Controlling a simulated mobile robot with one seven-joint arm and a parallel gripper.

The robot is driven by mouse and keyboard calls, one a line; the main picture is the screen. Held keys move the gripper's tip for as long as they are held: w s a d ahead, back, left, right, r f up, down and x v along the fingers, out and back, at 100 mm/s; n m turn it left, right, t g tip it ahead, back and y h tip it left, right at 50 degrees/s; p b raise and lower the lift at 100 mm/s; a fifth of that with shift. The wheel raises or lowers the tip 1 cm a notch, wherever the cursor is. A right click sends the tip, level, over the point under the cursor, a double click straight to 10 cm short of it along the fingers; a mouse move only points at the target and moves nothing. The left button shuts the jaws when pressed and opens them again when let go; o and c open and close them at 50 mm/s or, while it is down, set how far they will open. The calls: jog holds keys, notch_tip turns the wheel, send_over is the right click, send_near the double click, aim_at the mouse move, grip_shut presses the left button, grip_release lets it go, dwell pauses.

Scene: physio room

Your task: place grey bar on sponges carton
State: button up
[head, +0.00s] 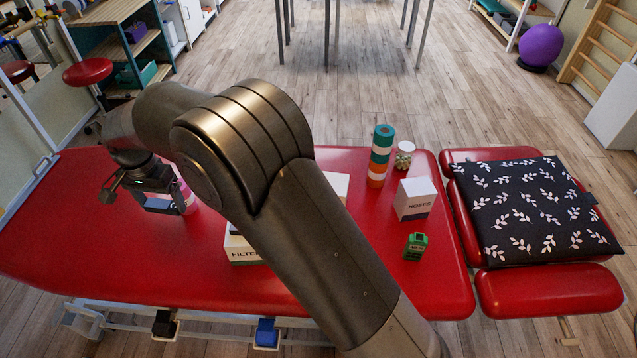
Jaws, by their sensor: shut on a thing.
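My gripper (146,200) is at the left, over the red padded table (110,250). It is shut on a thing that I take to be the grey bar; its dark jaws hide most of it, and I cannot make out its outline. No carton that I can read as the sponges carton shows. A white carton (338,184) is partly hidden behind my arm near the middle of the table, and its label is out of sight.
A pink and white object (187,196) stands close behind my gripper. A FILTER carton (243,249) is partly behind my arm. A white lettered carton (415,199), striped column (381,157), small jar (404,155) and green object (415,246) stand at the right. The left front is clear.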

notch_tip(320, 180, up, 6)
jog(key=shift+f, duration=0.1)
jog(key=w+d+m, duration=0.2)
jog(key=w+d, duration=0.4)
jog(key=d, duration=0.6)
jog(key=w+d+m, duration=0.2)
jog(key=w+d, duration=0.3)
jog(key=d, duration=0.6)
jog(key=w+d+m, duration=0.2)
jog(key=w+d, duration=0.4)
jog(key=d, duration=0.6)
jog(key=d+m, duration=0.2)
jog(key=d, duration=1.3)
send_near(328, 174)
jog(key=s, duration=0.1)
jog(key=s+f, duration=0.2)
jog(key=shift+s+d, duration=0.3)
jog(key=shift+s, duration=0.05)
jog(key=shift+w+a+f, duration=0.1)
jog(key=shift+a+f, duration=0.25)
jog(key=shift+f, duration=1.9)
